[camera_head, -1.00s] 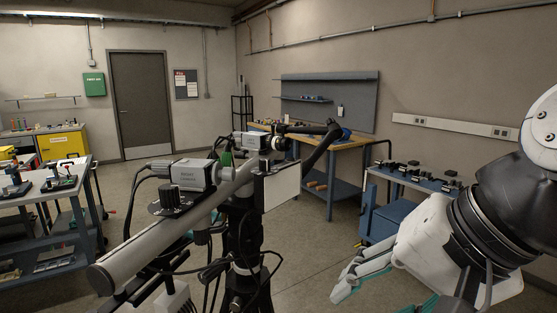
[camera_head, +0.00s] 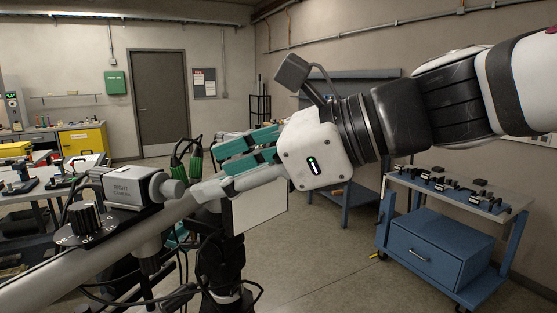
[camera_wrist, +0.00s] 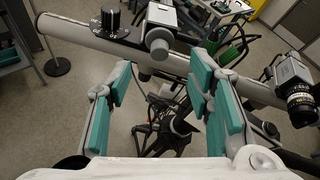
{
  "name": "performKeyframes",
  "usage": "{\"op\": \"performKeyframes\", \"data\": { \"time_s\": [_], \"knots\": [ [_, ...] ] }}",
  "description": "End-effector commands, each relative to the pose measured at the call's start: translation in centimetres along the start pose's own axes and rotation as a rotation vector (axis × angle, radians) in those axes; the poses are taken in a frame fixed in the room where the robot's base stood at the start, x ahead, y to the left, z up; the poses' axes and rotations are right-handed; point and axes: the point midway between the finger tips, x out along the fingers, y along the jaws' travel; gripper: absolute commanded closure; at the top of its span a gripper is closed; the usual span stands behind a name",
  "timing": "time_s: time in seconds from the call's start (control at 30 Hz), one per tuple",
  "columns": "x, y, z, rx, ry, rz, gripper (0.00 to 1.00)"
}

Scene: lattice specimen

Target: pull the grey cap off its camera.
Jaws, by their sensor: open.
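The light grey camera labelled "RIGHT CAMERA" (camera_head: 130,188) is mounted on a long grey bar (camera_head: 40,275) at the left. The grey cap (camera_head: 173,188) is on its front, pointing right; in the wrist view the cap (camera_wrist: 158,45) is ahead, between the lines of my fingers. My gripper (camera_head: 208,168), with teal pads, is open and empty to the right of the cap. In the wrist view my fingertips (camera_wrist: 162,66) are spread either side of the cap's line. Whether a finger touches the cap cannot be told.
A second camera (camera_wrist: 290,72) with a bare black lens is on the bar's right part; my gripper hides it in the head view. A black knob (camera_head: 86,218) and cables stand by the first camera. A blue cart (camera_head: 440,250) is at right, with open floor before it.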

Motion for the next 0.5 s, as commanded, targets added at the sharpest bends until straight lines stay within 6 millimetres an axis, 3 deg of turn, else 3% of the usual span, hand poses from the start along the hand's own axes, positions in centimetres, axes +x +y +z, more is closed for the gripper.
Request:
{"op": "performKeyframes", "data": {
  "time_s": [0.2,0.5],
  "knots": [
    [4.0,0.0,-0.1,0.0,0.001,0.003,0.53],
    [7.2,0.0,0.0,-0.002,0.001,0.0,0.53]
  ]
}}
